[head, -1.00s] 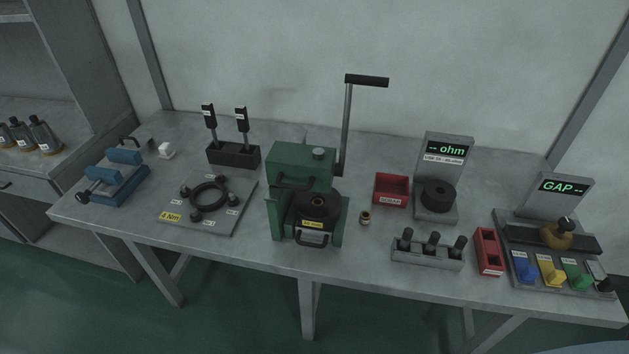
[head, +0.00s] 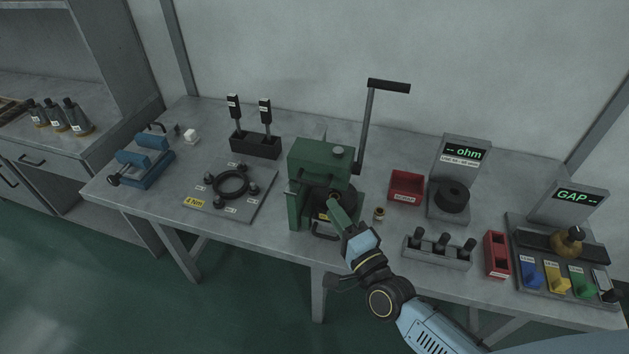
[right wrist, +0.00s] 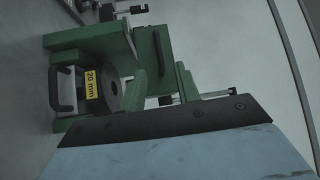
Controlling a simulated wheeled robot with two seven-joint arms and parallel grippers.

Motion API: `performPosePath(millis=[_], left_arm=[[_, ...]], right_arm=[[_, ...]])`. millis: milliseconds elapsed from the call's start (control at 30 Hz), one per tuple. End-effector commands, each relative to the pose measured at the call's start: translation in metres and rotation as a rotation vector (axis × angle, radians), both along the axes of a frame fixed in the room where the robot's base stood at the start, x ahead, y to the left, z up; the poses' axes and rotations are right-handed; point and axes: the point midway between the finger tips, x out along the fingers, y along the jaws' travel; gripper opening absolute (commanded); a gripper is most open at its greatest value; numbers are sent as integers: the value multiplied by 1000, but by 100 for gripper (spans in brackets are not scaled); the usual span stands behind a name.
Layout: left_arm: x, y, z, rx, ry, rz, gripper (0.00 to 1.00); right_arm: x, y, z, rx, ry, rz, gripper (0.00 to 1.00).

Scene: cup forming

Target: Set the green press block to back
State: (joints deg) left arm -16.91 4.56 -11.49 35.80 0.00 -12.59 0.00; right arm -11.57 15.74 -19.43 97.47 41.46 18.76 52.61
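The green press (head: 318,158) stands mid-table, with a dark handle on the front of its upper block and a tall lever at its right. Under the block sits a dark round die, labelled 20 mm in the right wrist view (right wrist: 92,84). My right gripper (head: 341,212) is at the press's front right, over the die area, and partly hides it. A narrow green piece shows at its tip; I cannot tell whether it belongs to the press or the gripper. The right wrist view shows the green press (right wrist: 90,40) close by, beyond a pale blue gripper part. My left gripper is out of view.
The press lever (head: 366,125) rises behind. A small brass cup (head: 379,214) and a red scrap bin (head: 406,188) lie just right of the press. A grey holder (head: 437,250) stands nearer the front edge. A plate with a black ring (head: 231,187) lies left.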

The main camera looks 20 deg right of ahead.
Motion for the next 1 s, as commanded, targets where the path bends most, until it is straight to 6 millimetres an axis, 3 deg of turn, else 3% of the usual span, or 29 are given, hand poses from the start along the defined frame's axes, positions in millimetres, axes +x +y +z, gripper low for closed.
performPosePath(millis=[200,433,867,1000], left_arm=[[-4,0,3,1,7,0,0],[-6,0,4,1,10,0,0],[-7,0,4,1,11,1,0],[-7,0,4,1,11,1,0]], right_arm=[[48,10,8,0,-2,-1,32],[81,17,10,-3,0,0,32],[92,19,11,-4,3,1,32],[92,19,11,-4,2,0,18]])
